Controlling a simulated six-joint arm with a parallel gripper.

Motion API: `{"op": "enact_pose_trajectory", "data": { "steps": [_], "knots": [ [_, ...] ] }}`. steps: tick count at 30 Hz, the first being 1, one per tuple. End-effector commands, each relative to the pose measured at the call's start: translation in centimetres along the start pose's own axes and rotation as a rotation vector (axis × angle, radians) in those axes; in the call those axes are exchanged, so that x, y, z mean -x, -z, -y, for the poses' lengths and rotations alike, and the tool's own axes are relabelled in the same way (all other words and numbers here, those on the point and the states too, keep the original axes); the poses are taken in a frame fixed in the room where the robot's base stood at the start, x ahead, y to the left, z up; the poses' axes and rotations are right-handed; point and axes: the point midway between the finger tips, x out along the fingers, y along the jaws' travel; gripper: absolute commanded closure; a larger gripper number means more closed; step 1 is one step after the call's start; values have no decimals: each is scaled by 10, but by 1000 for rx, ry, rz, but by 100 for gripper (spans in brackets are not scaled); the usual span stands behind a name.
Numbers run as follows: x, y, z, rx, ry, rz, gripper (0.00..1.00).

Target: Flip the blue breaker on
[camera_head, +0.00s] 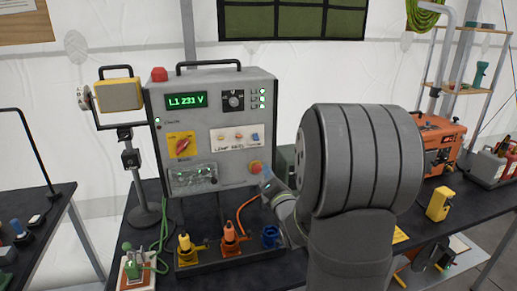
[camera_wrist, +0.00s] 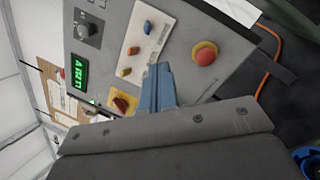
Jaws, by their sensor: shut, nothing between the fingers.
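The grey control box stands on the dark table. In the wrist view the blue breaker (camera_wrist: 148,26) sits at the top end of the plate (camera_wrist: 150,43), with the orange ones below. I cannot tell which way its lever points. My gripper (camera_head: 266,180) is shut and empty, below the plate and near the red stop button. In the wrist view its blue fingertips (camera_wrist: 160,70) show in front of the panel, apart from the blue breaker.
The red stop button (camera_head: 256,168) on a yellow base is close to my gripper. A red-and-yellow rotary switch (camera_head: 181,145) is on the left of the panel. Yellow, orange and blue plugs stand in a tray (camera_head: 205,262) in front. An orange cable (camera_head: 243,213) runs below the box.

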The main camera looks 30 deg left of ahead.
Motion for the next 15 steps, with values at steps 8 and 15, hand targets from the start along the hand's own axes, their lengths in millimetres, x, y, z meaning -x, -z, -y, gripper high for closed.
{"op": "enact_pose_trajectory", "data": {
  "steps": [8, 15],
  "knots": [
    [-9, -7, -7, 471, 35, -34, 100],
    [-14, -11, -10, 776, 52, -64, 100]
  ]
}}
